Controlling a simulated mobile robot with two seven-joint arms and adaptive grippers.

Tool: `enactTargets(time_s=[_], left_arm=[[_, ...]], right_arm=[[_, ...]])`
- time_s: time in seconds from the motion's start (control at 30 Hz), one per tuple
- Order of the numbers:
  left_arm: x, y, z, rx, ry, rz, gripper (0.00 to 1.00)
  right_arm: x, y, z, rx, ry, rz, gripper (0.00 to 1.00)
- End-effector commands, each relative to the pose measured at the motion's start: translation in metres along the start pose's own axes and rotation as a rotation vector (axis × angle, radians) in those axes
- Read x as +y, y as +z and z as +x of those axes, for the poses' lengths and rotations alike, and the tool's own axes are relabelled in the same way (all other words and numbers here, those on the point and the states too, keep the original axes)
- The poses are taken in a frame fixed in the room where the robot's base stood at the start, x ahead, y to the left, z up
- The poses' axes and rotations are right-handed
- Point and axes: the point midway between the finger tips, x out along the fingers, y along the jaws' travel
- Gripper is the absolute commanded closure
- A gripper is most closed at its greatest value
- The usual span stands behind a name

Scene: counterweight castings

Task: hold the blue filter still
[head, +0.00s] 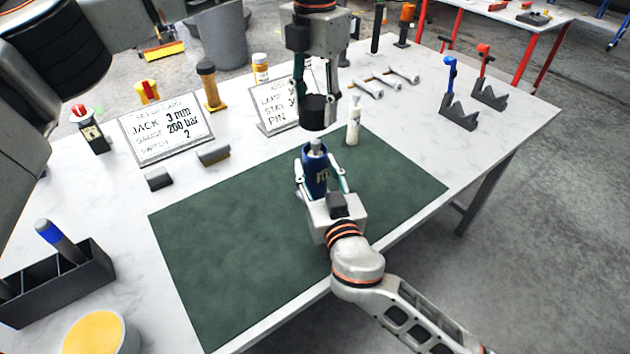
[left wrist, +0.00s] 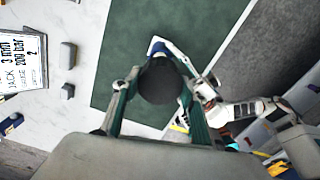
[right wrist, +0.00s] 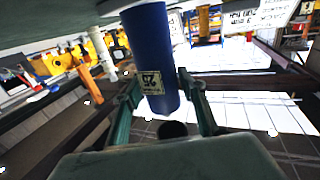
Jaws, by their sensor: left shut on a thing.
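The blue filter (head: 317,168), with a pale label and a grey top end, is upright over the green mat (head: 235,245). My right gripper (head: 320,178) has a finger on each side of it. In the right wrist view the filter (right wrist: 152,55) is between the fingertips (right wrist: 160,88); whether both press on it is unclear. My left gripper (head: 316,98) is shut on a black cylindrical piece (head: 314,115), held above the filter and apart from it. In the left wrist view this piece (left wrist: 160,82) sits between the fingers and hides what is beneath.
A white bottle (head: 353,122) stands close to the right of the filter. A grey divided holder (head: 65,283) is at left. The mat's left and front areas are clear.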

Motion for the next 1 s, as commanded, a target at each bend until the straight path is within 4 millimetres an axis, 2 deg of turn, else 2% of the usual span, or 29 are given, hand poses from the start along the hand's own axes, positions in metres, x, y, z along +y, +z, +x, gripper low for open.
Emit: enactTargets(time_s=[0.03, 0.1, 0.13, 0.27, 0.6, 1.0], left_arm=[[0.0, 0.0, 0.0, 0.0, 0.0, 0.0, 0.72], [0.0, 0.0, 0.0, 0.0, 0.0, 0.0, 0.72], [0.0, 0.0, 0.0, 0.0, 0.0, 0.0, 0.72], [0.0, 0.0, 0.003, 0.001, 0.0, 0.0, 0.72], [0.0, 0.0, 0.046, 0.001, 0.0, 0.0, 0.72], [0.0, 0.0, 0.05, -0.001, 0.0, 0.0, 0.72]], right_arm=[[0.0, 0.0, 0.0, 0.0, 0.0, 0.0, 0.77], [0.0, 0.0, 0.0, 0.0, 0.0, 0.0, 0.95], [0.0, 0.0, 0.0, 0.0, 0.0, 0.0, 1.0], [0.0, 0.0, 0.0, 0.0, 0.0, 0.0, 1.0], [0.0, 0.0, 0.0, 0.0, 0.0, 0.0, 1.0], [0.0, 0.0, 0.0, 0.0, 0.0, 0.0, 1.0]])
